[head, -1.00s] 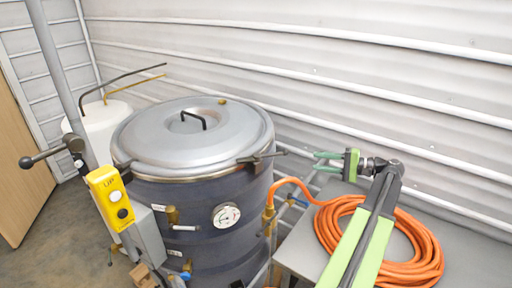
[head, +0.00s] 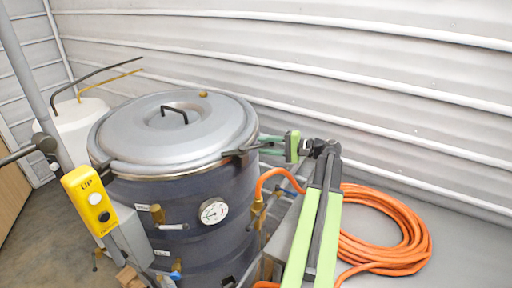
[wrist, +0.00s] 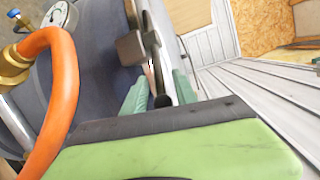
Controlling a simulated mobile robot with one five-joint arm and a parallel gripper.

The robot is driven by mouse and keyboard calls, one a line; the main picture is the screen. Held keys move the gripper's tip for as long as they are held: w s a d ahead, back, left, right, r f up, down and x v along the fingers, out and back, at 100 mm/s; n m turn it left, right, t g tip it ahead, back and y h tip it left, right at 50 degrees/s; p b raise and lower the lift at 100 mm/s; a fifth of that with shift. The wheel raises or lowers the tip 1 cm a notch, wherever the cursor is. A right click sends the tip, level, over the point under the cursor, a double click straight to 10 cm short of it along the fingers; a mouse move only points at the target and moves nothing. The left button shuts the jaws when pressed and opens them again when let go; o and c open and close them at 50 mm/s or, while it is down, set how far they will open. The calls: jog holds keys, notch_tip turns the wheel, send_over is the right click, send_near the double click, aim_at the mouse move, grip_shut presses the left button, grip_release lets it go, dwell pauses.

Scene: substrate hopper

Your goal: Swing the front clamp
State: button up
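The front clamp (head: 240,151) is a dark metal bracket with a short bar handle at the lid rim of the dark drum (head: 190,235). In the wrist view the clamp (wrist: 133,46) has a handle ending in a black knob (wrist: 161,101). My gripper (head: 264,146) reaches in from the right beside the clamp. In the wrist view its two teal fingers stand apart, one on each side of the handle (wrist: 157,90). The gripper is open, and I see no firm contact with the handle. The grey lid (head: 172,125) sits flat on the drum.
An orange hose (head: 405,240) lies coiled at the right and runs to a brass valve (head: 257,207) near the drum. A yellow control box (head: 92,200) hangs at the left front. A dial gauge (head: 214,211) faces forward. The ribbed wall is behind.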

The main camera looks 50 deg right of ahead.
aim_at(249, 148)
jog(key=shift+x, duration=1.8)
jog(key=shift+s, duration=0.1)
grip_shut()
